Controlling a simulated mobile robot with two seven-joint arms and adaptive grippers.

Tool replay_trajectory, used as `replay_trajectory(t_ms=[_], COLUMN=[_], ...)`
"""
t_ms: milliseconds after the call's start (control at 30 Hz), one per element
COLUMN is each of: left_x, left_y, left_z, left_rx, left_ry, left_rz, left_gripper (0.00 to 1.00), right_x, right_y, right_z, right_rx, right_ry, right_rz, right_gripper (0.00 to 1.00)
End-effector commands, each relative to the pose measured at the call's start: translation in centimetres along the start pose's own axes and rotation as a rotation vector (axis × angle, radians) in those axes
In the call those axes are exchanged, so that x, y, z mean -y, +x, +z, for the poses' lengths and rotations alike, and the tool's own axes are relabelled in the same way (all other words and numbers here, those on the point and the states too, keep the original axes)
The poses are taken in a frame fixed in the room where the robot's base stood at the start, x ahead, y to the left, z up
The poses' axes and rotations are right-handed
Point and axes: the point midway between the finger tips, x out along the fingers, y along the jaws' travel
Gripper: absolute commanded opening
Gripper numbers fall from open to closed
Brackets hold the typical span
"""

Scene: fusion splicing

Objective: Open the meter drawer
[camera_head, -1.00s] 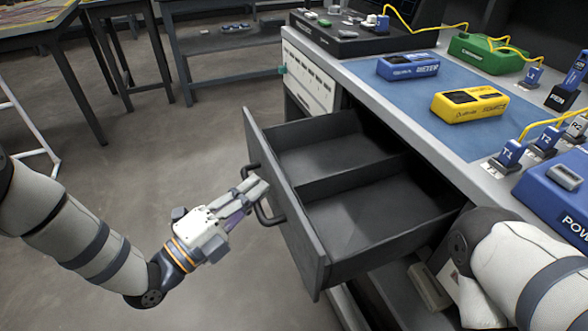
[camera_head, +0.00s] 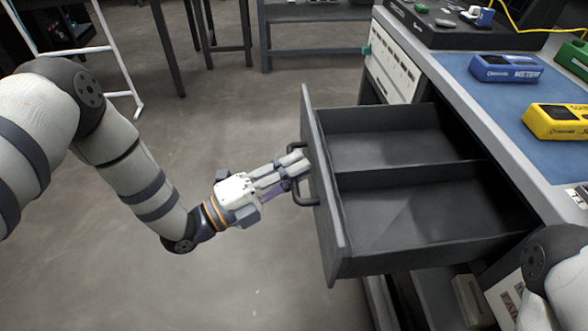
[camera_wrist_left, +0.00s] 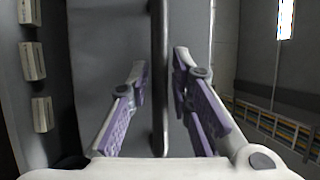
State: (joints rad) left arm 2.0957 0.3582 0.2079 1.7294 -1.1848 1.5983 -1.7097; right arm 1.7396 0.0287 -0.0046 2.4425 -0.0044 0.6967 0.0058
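The grey meter drawer (camera_head: 325,205) is pulled well out from under the workbench. Its two compartments, split by a divider, look empty. The dark bar handle (camera_head: 296,170) is on its front; it also shows upright in the left wrist view (camera_wrist_left: 159,90). My left gripper (camera_head: 298,163) is at the handle. In the left wrist view, its purple-padded fingers (camera_wrist_left: 160,65) stand on both sides of the bar, open, with gaps visible between pads and bar. Part of my right arm shows at the lower right; its gripper is out of view.
The workbench top carries a blue mat (camera_head: 470,85), a blue meter (camera_head: 507,68) and a yellow meter (camera_head: 556,121). The floor left of the drawer is clear around my left arm.

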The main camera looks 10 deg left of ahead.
Motion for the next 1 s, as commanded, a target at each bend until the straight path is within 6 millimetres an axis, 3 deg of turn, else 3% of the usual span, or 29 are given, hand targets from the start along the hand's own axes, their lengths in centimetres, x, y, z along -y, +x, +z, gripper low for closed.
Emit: replay_trajectory(t_ms=[133,233,500,633,767,1000], left_x=[0.0,-0.1,-0.1,-0.1,0.0,0.0], left_y=[-0.1,-1.3,-8.5,-10.9,-11.9,-12.0], left_z=[0.0,0.1,0.1,0.0,0.0,0.0], left_rx=[0.000,0.002,0.003,0.003,0.000,0.000], left_ry=[0.000,0.000,-0.001,0.000,0.000,0.000], left_rz=[0.001,0.001,0.002,0.002,0.001,0.000], left_gripper=[0.20,0.20,0.20,0.20,0.20,0.20], right_x=[0.0,0.0,0.0,0.0,0.0,0.0], right_y=[0.0,0.0,0.0,0.0,0.0,0.0], right_z=[0.0,0.0,0.0,0.0,0.0,0.0], right_rx=[0.000,0.000,0.000,0.000,0.000,0.000], right_ry=[0.000,0.000,0.000,0.000,0.000,0.000], right_rz=[0.000,0.000,0.000,0.000,0.000,0.000], right_gripper=[0.00,0.00,0.00,0.00,0.00,0.00])
